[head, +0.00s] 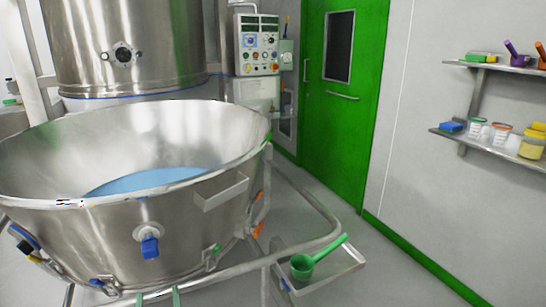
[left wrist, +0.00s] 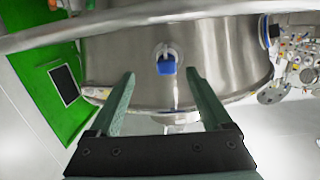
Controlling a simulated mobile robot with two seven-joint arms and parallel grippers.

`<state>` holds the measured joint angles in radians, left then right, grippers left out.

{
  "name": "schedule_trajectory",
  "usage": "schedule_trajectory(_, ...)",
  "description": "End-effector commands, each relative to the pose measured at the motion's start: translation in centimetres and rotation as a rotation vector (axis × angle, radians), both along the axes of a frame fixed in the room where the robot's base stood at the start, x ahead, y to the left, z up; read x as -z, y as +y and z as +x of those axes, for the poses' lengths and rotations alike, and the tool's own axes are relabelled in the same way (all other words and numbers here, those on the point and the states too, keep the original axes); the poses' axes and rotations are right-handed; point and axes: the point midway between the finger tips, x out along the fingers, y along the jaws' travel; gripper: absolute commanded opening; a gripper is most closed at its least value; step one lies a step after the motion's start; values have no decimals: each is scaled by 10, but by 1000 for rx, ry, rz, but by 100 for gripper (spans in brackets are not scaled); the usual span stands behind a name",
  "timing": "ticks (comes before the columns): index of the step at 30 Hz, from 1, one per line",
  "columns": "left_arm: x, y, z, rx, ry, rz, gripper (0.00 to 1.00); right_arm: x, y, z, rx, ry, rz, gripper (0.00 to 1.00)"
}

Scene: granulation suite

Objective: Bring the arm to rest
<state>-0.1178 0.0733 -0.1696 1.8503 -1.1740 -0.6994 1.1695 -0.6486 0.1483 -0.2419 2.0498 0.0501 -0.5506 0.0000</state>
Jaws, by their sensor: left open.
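My left gripper (head: 157,297) shows only as two green fingertips at the bottom edge of the head view, in front of the large steel bowl (head: 90,235). In the left wrist view the left gripper (left wrist: 158,76) is open, its two fingers wide apart with nothing between them. Beyond the fingers is the bowl's steel wall (left wrist: 220,60) with a blue-capped port (left wrist: 166,66). I cannot tell the exact gap between fingertips and wall. My right gripper is in neither view.
Blue material (head: 150,181) lies in the bowl. A green scoop (head: 312,260) rests on a side tray (head: 345,267) to the right. A tubular frame (head: 310,205) curves round the bowl. The green door (head: 345,110) and shelves (head: 500,137) stand farther back. Open floor lies right of the tray.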

Motion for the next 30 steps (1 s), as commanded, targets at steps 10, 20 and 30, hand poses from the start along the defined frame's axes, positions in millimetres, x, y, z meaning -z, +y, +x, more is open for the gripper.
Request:
schedule_trajectory(10, 134, -85, -109, 400, 486, -88, 82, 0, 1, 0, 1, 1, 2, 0)
schedule_trajectory(20, 146, -154, -204, 726, 637, -185, 82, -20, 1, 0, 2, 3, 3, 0)
schedule_trajectory(30, 73, -136, -210, 677, 637, -179, 82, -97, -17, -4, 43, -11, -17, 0)
